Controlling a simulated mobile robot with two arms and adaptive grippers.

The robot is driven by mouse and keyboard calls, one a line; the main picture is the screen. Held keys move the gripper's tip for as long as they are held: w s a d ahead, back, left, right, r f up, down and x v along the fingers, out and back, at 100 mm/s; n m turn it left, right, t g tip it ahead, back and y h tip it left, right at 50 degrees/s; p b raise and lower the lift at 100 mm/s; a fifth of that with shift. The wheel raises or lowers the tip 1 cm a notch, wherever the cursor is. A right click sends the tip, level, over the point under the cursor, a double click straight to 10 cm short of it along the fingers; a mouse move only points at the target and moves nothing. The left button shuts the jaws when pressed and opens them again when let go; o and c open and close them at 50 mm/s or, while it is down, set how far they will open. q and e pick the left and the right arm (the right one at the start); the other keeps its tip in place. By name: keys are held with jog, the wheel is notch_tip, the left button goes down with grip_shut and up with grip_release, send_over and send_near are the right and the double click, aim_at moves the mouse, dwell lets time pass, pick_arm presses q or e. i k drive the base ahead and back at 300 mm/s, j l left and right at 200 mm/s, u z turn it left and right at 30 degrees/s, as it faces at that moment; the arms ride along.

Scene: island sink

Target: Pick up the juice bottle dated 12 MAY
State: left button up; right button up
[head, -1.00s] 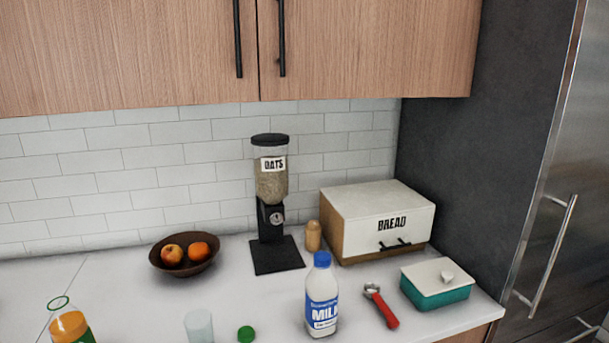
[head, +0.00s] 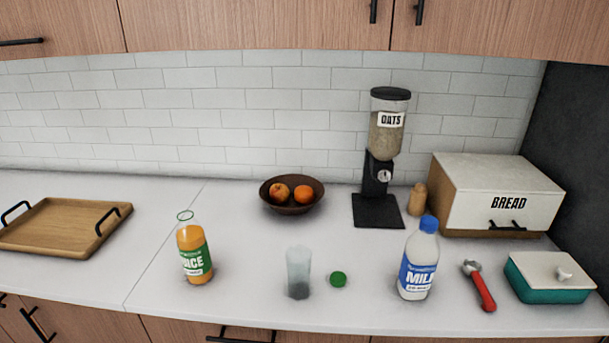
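One juice bottle (head: 195,254) stands upright on the white counter, left of the middle in the head view. It holds orange juice, has a green and white label, and its top is open with no cap on it. The date on it is too small to read. A green cap (head: 338,279) lies on the counter to the right, past a clear glass. Neither of my grippers shows in the head view.
A glass (head: 298,272), a milk bottle (head: 418,262), a red-handled tool (head: 479,286) and a teal butter dish (head: 549,278) stand along the front. Behind are a fruit bowl (head: 292,208), oats dispenser (head: 378,214) and bread box (head: 498,197). A wooden tray (head: 62,232) lies left.

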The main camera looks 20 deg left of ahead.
aim_at(192, 245)
jog(key=u, duration=1.35)
